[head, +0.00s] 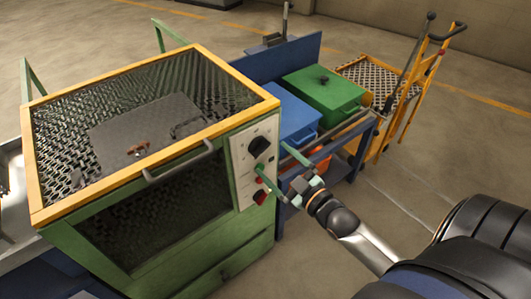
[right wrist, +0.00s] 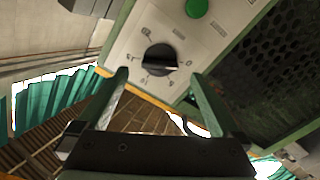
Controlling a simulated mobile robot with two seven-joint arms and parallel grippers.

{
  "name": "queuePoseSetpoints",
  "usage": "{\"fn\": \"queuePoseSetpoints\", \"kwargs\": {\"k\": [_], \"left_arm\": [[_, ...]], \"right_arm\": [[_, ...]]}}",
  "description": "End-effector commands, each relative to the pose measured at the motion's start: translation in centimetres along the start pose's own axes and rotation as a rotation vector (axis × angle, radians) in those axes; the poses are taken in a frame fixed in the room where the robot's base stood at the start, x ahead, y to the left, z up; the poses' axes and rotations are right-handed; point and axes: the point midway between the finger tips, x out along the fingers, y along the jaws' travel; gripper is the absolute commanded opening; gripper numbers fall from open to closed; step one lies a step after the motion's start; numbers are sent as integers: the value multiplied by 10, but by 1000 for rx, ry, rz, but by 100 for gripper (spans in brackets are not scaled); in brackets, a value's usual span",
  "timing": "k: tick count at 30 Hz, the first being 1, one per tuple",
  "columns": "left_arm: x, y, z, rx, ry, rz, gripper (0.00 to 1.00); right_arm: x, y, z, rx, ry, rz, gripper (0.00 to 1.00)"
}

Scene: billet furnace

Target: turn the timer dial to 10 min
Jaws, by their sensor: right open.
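The timer dial (head: 260,147) is a black round knob on the pale control panel (head: 241,158) at the right of the green furnace's front. My right gripper (head: 271,163) is open and empty in front of the panel. In the right wrist view its fingertips (right wrist: 160,76) are spread to either side of the dial, and they seem apart from it. My left gripper is not in view.
Red controls (head: 259,197) sit lower on the panel, and a green button (right wrist: 196,8) shows near the dial. The furnace handle (head: 180,163) sticks out left of the panel. A blue bin (head: 295,122) and a green bin (head: 325,88) stand behind on a bench.

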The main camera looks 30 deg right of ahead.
Motion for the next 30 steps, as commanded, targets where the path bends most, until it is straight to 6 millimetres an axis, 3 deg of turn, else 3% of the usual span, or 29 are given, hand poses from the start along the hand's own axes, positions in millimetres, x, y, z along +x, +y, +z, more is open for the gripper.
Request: {"fn": "queuePoseSetpoints", "kwargs": {"k": [3,9,21,30], "left_arm": [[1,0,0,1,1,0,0],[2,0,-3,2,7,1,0],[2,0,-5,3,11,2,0],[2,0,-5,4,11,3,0]], "right_arm": [[19,1,0,-2,2,1,100],[38,0,0,0,0,0,100],[43,0,0,0,-1,-1,100],[43,0,0,0,-1,-1,66]]}}
